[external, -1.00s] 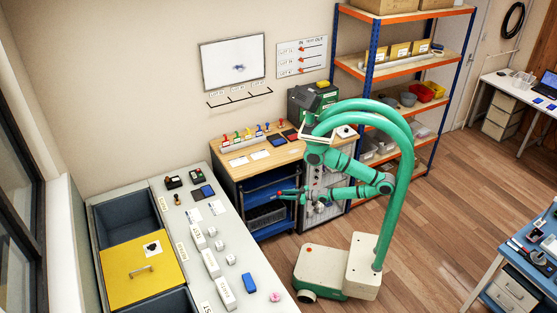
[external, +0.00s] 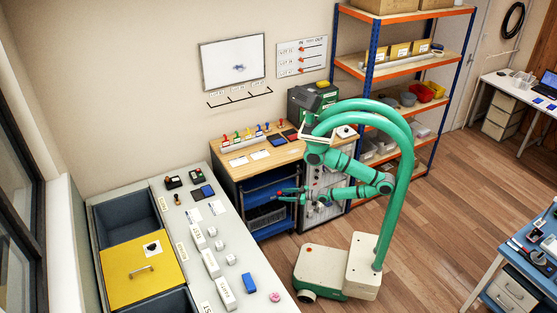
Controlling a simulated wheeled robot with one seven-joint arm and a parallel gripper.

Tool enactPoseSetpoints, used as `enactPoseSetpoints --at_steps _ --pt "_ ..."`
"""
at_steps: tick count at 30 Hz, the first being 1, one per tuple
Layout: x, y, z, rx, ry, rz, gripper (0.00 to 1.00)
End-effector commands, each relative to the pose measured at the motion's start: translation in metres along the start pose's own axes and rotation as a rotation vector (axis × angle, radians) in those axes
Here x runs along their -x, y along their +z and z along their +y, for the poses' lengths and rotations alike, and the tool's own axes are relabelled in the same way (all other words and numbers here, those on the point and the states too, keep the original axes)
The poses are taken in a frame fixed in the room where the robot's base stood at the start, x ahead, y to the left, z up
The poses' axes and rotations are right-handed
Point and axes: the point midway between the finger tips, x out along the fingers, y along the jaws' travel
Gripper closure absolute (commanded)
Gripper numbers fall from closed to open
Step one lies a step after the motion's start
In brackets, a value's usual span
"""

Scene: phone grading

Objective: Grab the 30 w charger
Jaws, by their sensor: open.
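Several small white cubes that look like charger plugs stand on the grey counter: one near the back (external: 213,231), one in the middle (external: 220,246) and one nearer the front (external: 231,259). Any wattage marking is too small to read, so I cannot tell which is the 30 W charger. My gripper (external: 279,195) is open and appears empty. It is in front of the wooden workbench, to the right of the counter and apart from the cubes.
A yellow lid (external: 140,268) lies between dark bins (external: 125,221). The wooden workbench (external: 236,171) stands behind my gripper. Floor right of my base is clear.

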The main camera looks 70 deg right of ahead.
Motion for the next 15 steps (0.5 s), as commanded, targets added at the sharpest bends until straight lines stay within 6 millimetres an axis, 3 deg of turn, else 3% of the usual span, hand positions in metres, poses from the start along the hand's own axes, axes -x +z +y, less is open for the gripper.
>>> enactPoseSetpoints --at_steps 8,11,15 --pt "-0.005 0.001 -0.003 0.001 -0.014 0.0 0.47" --pt "-0.018 0.006 -0.014 0.004 -0.054 -0.003 0.47" --pt "-0.051 0.017 -0.045 0.018 -0.153 -0.018 0.47"
